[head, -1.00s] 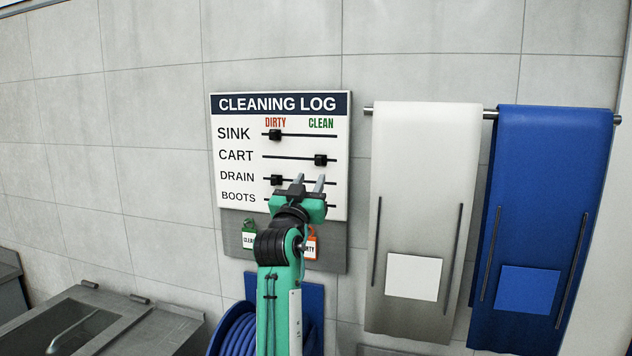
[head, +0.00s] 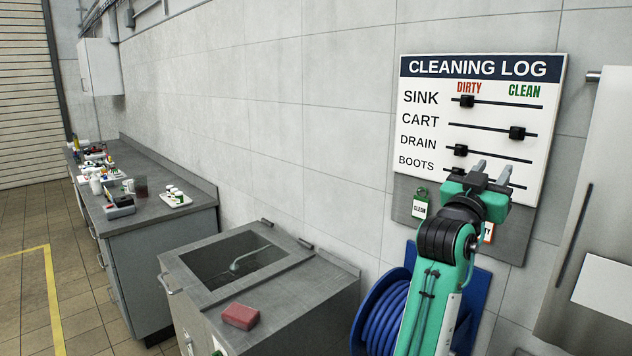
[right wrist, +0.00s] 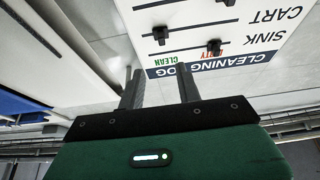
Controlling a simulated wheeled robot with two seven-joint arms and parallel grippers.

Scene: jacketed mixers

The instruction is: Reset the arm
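My right arm, green and black, reaches up in the head view. Its gripper (head: 491,174) is in front of the lower part of the cleaning log board (head: 545,140). Its two grey fingers stand apart with nothing between them. In the right wrist view the same fingers (right wrist: 159,88) are apart and empty, with the board (right wrist: 250,30) upside down beyond them. The board's black sliders show SINK (head: 467,101) and DRAIN (head: 460,150) toward DIRTY and CART (head: 517,133) toward CLEAN. The BOOTS slider (head: 457,172) is partly hidden by my gripper. My left gripper is not in view.
A green CLEAN tag (head: 420,205) and a partly hidden orange tag (head: 488,233) hang below the board. A blue hose reel (head: 385,320) is behind my arm. A metal sink (head: 300,285) with a red block (head: 241,316) and a cluttered counter (head: 150,215) stand left.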

